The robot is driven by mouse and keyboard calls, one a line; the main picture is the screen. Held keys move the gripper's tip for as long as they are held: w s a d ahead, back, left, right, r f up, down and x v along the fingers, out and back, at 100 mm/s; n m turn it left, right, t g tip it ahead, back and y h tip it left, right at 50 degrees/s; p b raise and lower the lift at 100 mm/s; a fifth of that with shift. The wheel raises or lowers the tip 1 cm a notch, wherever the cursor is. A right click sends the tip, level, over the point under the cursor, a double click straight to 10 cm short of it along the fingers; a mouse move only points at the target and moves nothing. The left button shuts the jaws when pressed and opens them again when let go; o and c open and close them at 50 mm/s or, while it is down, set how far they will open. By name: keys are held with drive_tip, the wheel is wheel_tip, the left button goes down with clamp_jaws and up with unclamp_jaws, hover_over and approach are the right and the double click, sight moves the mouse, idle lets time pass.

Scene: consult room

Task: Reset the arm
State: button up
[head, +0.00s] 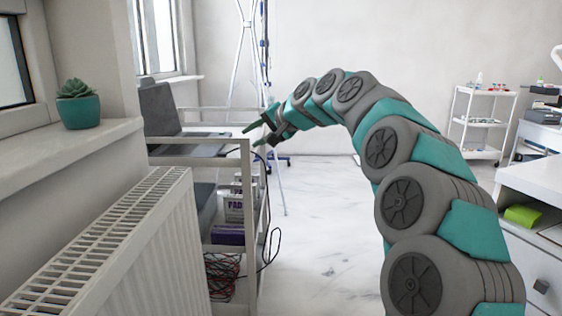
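My arm, in teal and grey, rises from the lower right of the head view and curves over to the left. My gripper (254,135) is at its end, near the right end of a white trolley (197,144). Its two dark green fingers are spread apart and point left. I see nothing between them. The fingers show close to the trolley's upper rail; I cannot tell whether they touch it.
A grey laptop (163,112) stands open on the trolley, with boxes (234,205) and cables (223,275) below. A radiator (125,240) and a potted succulent (78,108) are at left. A white cart (482,122) and drawers (540,275) are at right. The middle floor is clear.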

drive_tip(key=s+d+f+n+g+h+p, duration=0.1)
drive_tip(key=s+d+f+g+h, duration=0.2)
drive_tip(key=s, duration=1.4)
drive_tip(key=s+d+f+n+g+h+p, duration=0.1)
drive_tip(key=s+d+f+g+h, duration=0.2)
drive_tip(key=s+d+f, duration=0.8)
drive_tip(key=s+d+f+n+g+h+p, duration=0.1)
drive_tip(key=s+d+f+g, duration=0.3)
drive_tip(key=s+f, duration=0.9)
drive_tip(key=s+d+n+h, duration=0.1)
drive_tip(key=s+d, duration=0.2)
drive_tip(key=s, duration=0.9)
drive_tip(key=shift+d+f+h, duration=0.2)
drive_tip(key=shift+d+h, duration=0.1)
drive_tip(key=shift+h, duration=0.1)
